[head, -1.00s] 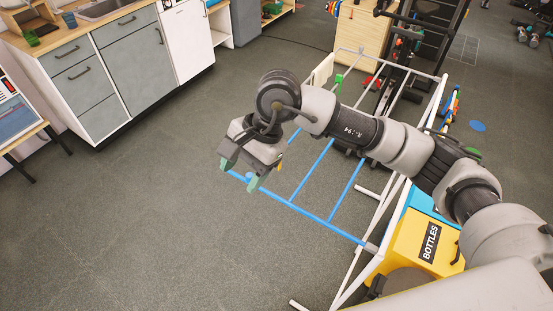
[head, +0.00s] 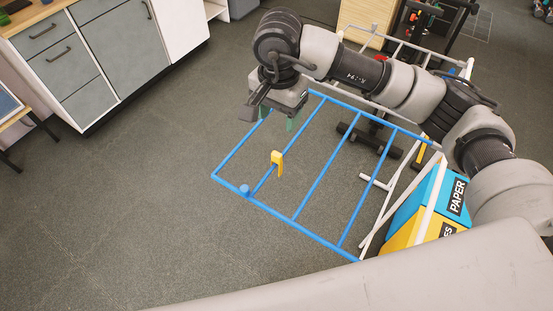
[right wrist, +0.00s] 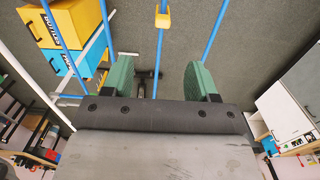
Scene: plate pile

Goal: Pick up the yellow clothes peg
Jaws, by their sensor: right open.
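The yellow clothes peg (head: 277,162) sits upright on a blue bar of the drying rack (head: 310,193). It also shows near the top edge of the right wrist view (right wrist: 162,20), on a blue bar between the lines of my two fingers. My right gripper (head: 277,116) has green finger pads, is open and empty, and is apart from the peg, just above it in the head picture. In the right wrist view the open fingers (right wrist: 159,78) point toward the rack, with the peg beyond their tips. My left gripper is not in view.
A blue round knob or peg (head: 245,190) is on the rack's near-left part. A blue PAPER bin (head: 430,200) and a yellow bin (head: 432,232) stand by the rack's right side. Grey cabinets (head: 100,50) stand at upper left. The floor left of the rack is clear.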

